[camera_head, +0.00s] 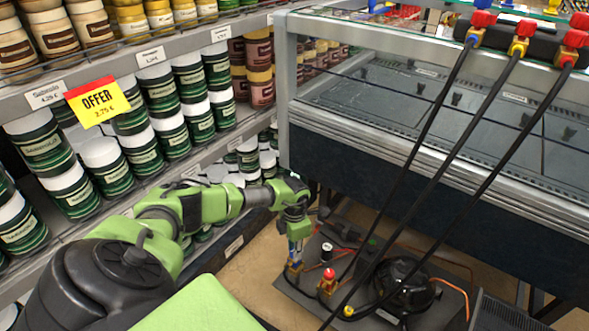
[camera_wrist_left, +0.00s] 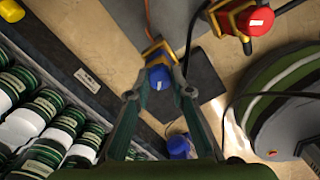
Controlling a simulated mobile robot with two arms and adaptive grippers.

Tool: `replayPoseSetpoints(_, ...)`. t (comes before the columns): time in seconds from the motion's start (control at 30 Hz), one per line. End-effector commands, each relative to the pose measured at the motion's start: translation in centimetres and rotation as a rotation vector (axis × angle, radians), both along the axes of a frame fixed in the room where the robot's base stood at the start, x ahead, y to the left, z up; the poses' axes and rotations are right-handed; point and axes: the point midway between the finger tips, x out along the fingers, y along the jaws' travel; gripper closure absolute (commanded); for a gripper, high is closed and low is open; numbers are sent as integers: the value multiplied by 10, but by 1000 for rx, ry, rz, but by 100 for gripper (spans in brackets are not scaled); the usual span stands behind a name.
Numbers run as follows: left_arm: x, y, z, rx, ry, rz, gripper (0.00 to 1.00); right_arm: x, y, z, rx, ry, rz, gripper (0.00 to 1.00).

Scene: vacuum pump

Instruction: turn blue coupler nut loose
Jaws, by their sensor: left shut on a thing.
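The blue coupler nut (camera_wrist_left: 159,78) sits between the two fingertips of my left gripper (camera_wrist_left: 160,88) in the left wrist view. The fingertips are closed on its sides. A yellow and blue fitting with an orange line adjoins the nut on its far side. In the head view my left gripper (camera_head: 296,243) points down at the left end of the vacuum pump unit (camera_head: 345,286). There the fingers hide most of the nut. My right gripper is not in view.
A red-topped yellow valve (camera_head: 327,282) stands close to the right of my left gripper. Black hoses (camera_head: 450,172) run down across the view from colored couplers at the top right. Shelves of jars (camera_head: 105,165) line the left, and a glass-topped freezer (camera_head: 430,110) stands behind.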

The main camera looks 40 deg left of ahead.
Motion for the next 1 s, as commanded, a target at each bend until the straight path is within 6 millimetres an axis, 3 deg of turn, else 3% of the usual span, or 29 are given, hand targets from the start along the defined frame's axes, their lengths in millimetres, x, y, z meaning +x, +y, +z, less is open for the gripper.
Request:
replayPoseSetpoints(0.27, 0, -1, 3, -2, 1, 263, 100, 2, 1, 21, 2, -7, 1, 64)
replayPoseSetpoints(0.6, 0, -1, 2, -2, 1, 548, 100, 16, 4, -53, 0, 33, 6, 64)
replayPoseSetpoints(0.8, 0, -2, 1, -2, 1, 662, 100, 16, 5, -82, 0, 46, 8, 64)
replayPoseSetpoints(1.0, 0, -2, 0, -3, 0, 716, 100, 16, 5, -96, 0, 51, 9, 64)
